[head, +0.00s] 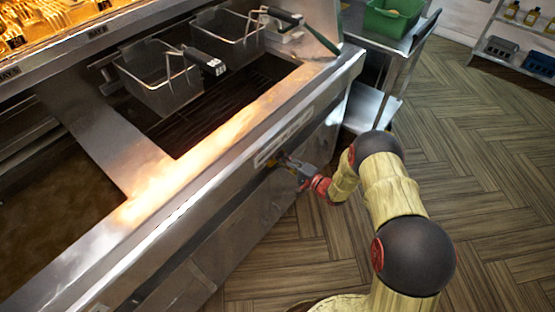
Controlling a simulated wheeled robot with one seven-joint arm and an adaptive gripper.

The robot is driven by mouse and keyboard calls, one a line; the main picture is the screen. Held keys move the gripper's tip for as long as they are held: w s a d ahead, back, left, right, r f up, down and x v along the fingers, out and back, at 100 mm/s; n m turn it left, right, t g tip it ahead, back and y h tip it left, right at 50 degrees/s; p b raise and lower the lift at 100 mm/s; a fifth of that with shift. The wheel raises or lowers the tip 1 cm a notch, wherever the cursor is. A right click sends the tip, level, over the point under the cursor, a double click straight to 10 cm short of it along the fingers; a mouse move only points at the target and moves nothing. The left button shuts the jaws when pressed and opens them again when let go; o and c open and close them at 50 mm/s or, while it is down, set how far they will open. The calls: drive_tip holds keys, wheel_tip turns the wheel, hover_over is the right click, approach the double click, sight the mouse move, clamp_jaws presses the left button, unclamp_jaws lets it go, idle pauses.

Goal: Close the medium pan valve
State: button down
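My gripper (297,169) is at the front face of the steel fryer (205,212), just below its top front edge. Its fingertips are at a small yellowish part on the panel, possibly the valve (281,161). That part is small and partly hidden by my gripper, so I cannot tell its exact shape or position. I cannot tell whether the fingers are open or shut, or whether they touch it. No label naming the medium pan is readable.
Two wire fry baskets (160,85) (232,38) hang over the dark fryer wells. A steel cart (385,38) with a green bin (392,18) stands beyond the fryer's right end. The wooden floor (490,170) on the right is clear. A shelf (515,42) stands far right.

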drive_tip(key=shift+s+f, duration=0.1)
drive_tip(key=shift+f, duration=0.05)
idle(0.4)
drive_tip(key=c, duration=1.7)
unclamp_jaws()
drive_tip(key=shift+d, duration=0.1)
drive_tip(key=v, duration=1.1)
drive_tip(key=shift+s+d, duration=0.3)
